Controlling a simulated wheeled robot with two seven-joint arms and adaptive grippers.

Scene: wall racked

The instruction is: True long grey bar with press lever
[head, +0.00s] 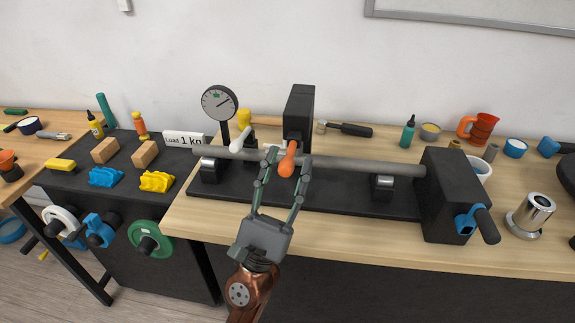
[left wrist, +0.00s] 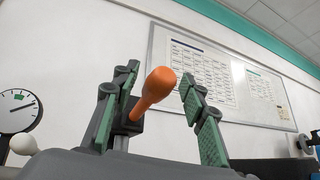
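The long grey bar (head: 345,165) lies across two roller supports (head: 382,184) on the black bench fixture (head: 335,203). The black press (head: 299,108) stands behind the bar's middle. Its lever has an orange handle (head: 287,160), which points toward me over the bar; it also shows in the left wrist view (left wrist: 154,90). My left gripper (head: 287,156) is open, with one finger on each side of the orange handle. In the left wrist view the fingers (left wrist: 160,78) show gaps to the handle. A dial gauge (head: 219,102) stands at the bar's left. My right gripper is out of view.
A black housing (head: 447,190) with a crank handle (head: 486,224) takes the bar's right end. A "Load 1 kg" sign (head: 185,139) stands left of the gauge. Cups and a metal pot (head: 531,215) stand at the right. Blocks and clamps lie on the dark cabinet (head: 75,180) at the left.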

